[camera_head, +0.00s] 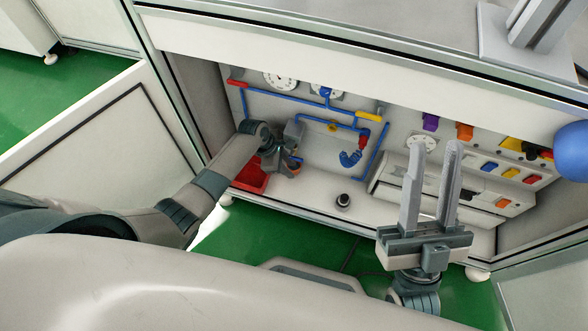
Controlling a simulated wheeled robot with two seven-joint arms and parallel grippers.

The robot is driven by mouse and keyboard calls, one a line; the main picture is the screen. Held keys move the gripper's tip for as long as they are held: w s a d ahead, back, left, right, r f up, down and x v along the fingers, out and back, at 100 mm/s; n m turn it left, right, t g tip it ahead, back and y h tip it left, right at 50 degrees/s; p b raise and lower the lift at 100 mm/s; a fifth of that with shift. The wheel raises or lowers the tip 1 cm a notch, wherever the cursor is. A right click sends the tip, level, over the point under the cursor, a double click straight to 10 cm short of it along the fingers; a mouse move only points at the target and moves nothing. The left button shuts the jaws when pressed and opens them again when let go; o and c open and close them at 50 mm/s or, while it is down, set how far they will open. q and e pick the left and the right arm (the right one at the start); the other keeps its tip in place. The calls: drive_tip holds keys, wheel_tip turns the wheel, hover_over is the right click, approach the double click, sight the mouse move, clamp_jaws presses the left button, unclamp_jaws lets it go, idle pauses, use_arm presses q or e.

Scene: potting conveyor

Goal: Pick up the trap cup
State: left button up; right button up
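A small dark cup-like piece with a pale top (343,200) stands on the cabinet floor near its front edge; it may be the trap cup, but I cannot be sure. My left gripper (288,160) reaches into the cabinet, left of that piece and apart from it, near the blue pipework. Its fingers are small and partly hidden by the wrist, so their opening is unclear. A bit of orange shows beside them. My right gripper (436,146) points up and inward at the cabinet's right side. Its two long fingers are apart with nothing between them.
Blue pipes (290,101) with red and yellow handles run along the back wall. A red bin (252,178) sits behind my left forearm. A pale box (440,200) with coloured switches is at right. A blue ball (573,150) is at the right edge. The middle floor is mostly clear.

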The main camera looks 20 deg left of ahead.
use_arm(q)
drive_tip(key=shift+w+d+f, duration=0.1)
drive_tip(key=shift+d+f, duration=0.05)
drive_tip(key=shift+f, duration=0.3)
drive_tip(key=shift+c, duration=0.7)
clamp_jaws()
